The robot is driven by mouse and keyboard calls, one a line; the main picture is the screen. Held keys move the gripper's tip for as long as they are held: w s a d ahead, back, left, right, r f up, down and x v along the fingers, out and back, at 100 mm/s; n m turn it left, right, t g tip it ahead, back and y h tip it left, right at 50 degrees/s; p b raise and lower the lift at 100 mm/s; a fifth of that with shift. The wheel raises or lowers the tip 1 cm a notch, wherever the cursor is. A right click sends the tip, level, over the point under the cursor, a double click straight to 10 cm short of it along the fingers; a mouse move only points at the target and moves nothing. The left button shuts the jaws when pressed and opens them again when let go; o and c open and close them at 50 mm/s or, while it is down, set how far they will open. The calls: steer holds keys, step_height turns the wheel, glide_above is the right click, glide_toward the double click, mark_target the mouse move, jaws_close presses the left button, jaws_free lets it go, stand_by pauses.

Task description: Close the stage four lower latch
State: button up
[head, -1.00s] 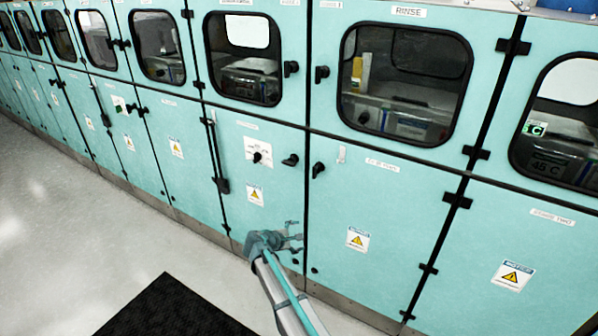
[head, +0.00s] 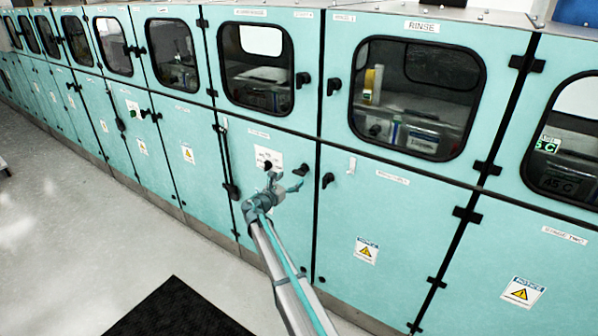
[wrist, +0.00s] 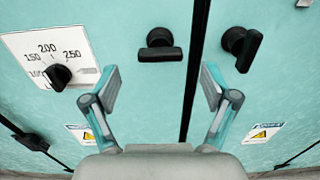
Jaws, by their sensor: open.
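Two black lower latches sit on either side of a dark seam between turquoise doors. The left latch (head: 301,171) has its handle lying roughly crosswise to the seam; it also shows in the wrist view (wrist: 160,46). The right latch (head: 328,179) has its handle roughly along the seam, slightly tilted in the wrist view (wrist: 242,48). The left door's label (head: 258,133) is too small to read, so I cannot confirm which stage it is. My gripper (wrist: 160,82) is open and empty, below the left latch in the wrist view and apart from it. It also shows in the head view (head: 286,185).
A black dial (wrist: 60,76) on a numbered white plate is left of the latches. Upper doors with windows (head: 416,97) run above, with their own latches (head: 333,86). Black hinges (head: 467,215) stick out at the right. A dark mat (head: 180,308) lies on the open floor.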

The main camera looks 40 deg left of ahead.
mark_target(298, 174)
steer(key=w, duration=0.2)
steer(key=w+p, duration=0.1)
steer(key=w, duration=0.3)
steer(key=shift+w+a+p, duration=0.1)
steer(key=shift+a+p, duration=0.2)
steer(key=shift+a, duration=0.1)
steer(key=c, duration=1.2)
